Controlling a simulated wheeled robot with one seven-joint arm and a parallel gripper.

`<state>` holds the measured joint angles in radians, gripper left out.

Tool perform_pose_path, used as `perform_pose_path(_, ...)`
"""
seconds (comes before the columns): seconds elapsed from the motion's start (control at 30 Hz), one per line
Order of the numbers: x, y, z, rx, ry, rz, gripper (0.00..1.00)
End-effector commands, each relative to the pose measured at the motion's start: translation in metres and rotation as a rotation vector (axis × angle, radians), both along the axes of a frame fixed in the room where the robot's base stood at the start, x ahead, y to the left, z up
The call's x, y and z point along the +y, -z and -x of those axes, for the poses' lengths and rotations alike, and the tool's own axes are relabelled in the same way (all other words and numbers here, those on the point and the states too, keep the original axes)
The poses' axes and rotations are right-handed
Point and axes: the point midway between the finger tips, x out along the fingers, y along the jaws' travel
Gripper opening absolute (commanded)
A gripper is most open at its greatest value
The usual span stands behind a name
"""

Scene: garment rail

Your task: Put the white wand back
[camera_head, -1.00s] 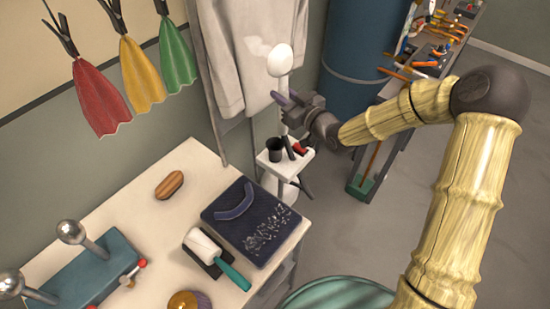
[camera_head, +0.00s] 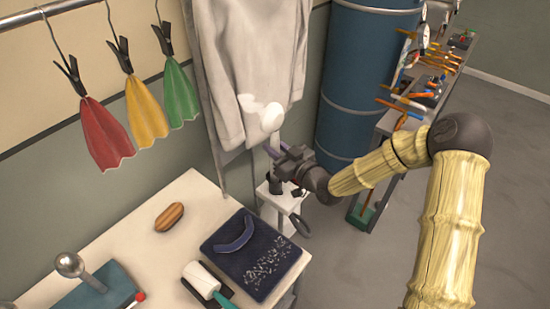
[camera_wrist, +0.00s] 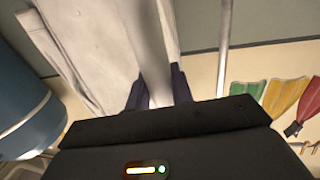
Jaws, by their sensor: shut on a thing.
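The white wand (camera_head: 267,118) has a rounded head and stands roughly upright in front of the grey-white shirt (camera_head: 240,60). My gripper (camera_head: 274,152) is shut on the wand below its head. In the wrist view the wand's pale shaft (camera_wrist: 152,60) runs between the two dark fingers of my gripper (camera_wrist: 158,88). Below it stands a narrow white stand with a small shelf (camera_head: 284,200), which carries a dark cup (camera_head: 273,183). My gripper and wrist hide part of this shelf and the wand's lower end.
A white table (camera_head: 130,235) at lower left carries a dark blue mat (camera_head: 265,265), a brush (camera_head: 170,216) and a lint roller (camera_head: 203,280). Red, yellow and green cloths (camera_head: 105,130) hang at left. A blue drum (camera_head: 365,80) and a cluttered bench (camera_head: 430,95) stand at right.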

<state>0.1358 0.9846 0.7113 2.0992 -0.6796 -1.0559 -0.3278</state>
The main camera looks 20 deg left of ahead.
Motion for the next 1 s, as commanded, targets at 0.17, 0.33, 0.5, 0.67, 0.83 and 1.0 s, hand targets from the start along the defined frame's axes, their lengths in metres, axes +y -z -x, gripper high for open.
perform_pose_path(0.17, 0.0, 0.0, 0.0, -0.004, 0.0, -0.002, 0.0)
perform_pose_path(0.33, 0.0, 0.001, 0.0, -0.003, 0.0, -0.003, 0.0)
perform_pose_path(0.5, 0.0, 0.017, 0.0, 0.001, 0.0, -0.003, 0.0)
perform_pose_path(0.67, 0.001, 0.036, 0.0, -0.001, -0.001, -0.003, 0.0)
perform_pose_path(0.83, 0.0, 0.042, 0.0, -0.004, 0.0, -0.002, 0.0)
perform_pose_path(1.0, 0.0, 0.042, 0.0, -0.004, 0.0, -0.002, 0.0)
